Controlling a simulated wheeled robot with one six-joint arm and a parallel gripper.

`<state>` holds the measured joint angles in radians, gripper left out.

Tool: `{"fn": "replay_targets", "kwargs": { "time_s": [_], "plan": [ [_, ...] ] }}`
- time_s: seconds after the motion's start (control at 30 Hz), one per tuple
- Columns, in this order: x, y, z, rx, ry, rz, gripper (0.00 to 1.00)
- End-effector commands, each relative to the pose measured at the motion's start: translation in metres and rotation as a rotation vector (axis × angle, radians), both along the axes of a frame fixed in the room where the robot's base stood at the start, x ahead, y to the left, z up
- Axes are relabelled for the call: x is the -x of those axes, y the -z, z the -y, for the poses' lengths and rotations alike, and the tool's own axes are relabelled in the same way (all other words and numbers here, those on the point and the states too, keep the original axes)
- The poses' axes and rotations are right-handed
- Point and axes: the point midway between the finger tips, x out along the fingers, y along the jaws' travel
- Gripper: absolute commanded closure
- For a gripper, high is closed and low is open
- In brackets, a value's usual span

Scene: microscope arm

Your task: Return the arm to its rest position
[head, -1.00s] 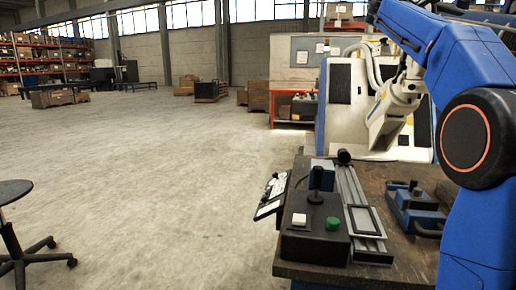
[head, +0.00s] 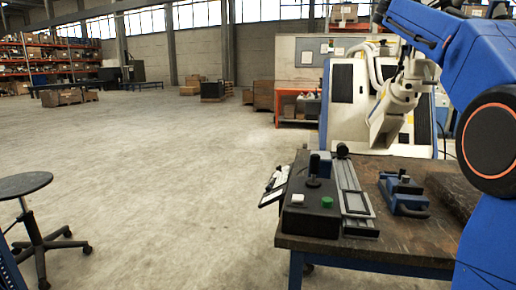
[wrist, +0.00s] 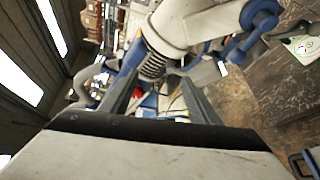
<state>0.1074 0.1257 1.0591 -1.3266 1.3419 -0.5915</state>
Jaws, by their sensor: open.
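In the wrist view a pale jointed arm (wrist: 180,22) with a dark coil spring and a blue joint lies just beyond my gripper (wrist: 161,84). My gripper's two dark fingers stand wide apart with nothing seen held between them. I cannot tell whether a fingertip touches the pale arm. In the head view a white jointed part (head: 393,108) hangs at the right, above the bench's far side and in front of a white machine. My blue arm link fills the right edge and partly covers that area; I cannot make out the fingers there.
The dark-topped bench (head: 335,248) carries a joystick box (head: 310,212) with a green button, a slide rail (head: 352,190) and a blue vise (head: 403,192). The white machine (head: 343,105) stands behind. A stool (head: 28,184) is at the left; open floor lies between.

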Motion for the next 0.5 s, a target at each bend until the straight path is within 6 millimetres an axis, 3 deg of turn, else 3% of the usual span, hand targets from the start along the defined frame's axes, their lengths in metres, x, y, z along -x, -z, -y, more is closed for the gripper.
{"fn": "replay_targets", "kwargs": {
  "time_s": [0.27, 0.37, 0.5],
  "plan": [
    [0.015, 0.037, -0.017, -0.102, -0.065, 0.016, 0.45],
    [0.025, 0.057, -0.026, -0.159, -0.094, 0.025, 0.45],
    [0.047, 0.101, -0.047, -0.272, -0.146, 0.044, 0.45]
  ]
}}
